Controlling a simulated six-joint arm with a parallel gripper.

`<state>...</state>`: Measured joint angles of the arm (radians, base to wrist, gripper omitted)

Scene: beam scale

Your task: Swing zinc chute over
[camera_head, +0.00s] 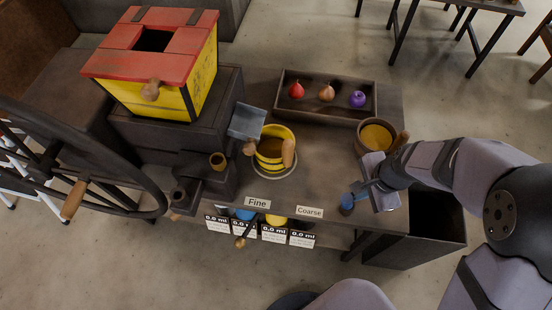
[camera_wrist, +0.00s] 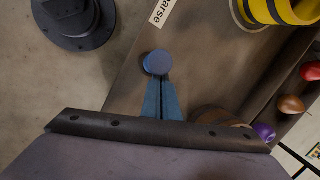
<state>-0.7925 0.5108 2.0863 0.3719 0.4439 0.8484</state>
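The zinc chute (camera_head: 247,121) is a grey metal tray beside the dark stepped block. Its right edge lies close to the rim of a yellow, black-banded tub (camera_head: 268,161); I cannot tell whether it reaches over the rim. A wooden knob (camera_head: 250,148) shows at the chute's lower end. My gripper (camera_head: 356,191) is well to the right of the chute, over the right part of the table. Its blue fingers (camera_wrist: 160,88) lie together, beside a small blue round-topped piece (camera_wrist: 157,63). I see no grip on that piece. The chute is outside the wrist view.
Labels "Fine" (camera_head: 257,202) and "Coarse" (camera_head: 310,211) mark the front edge.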

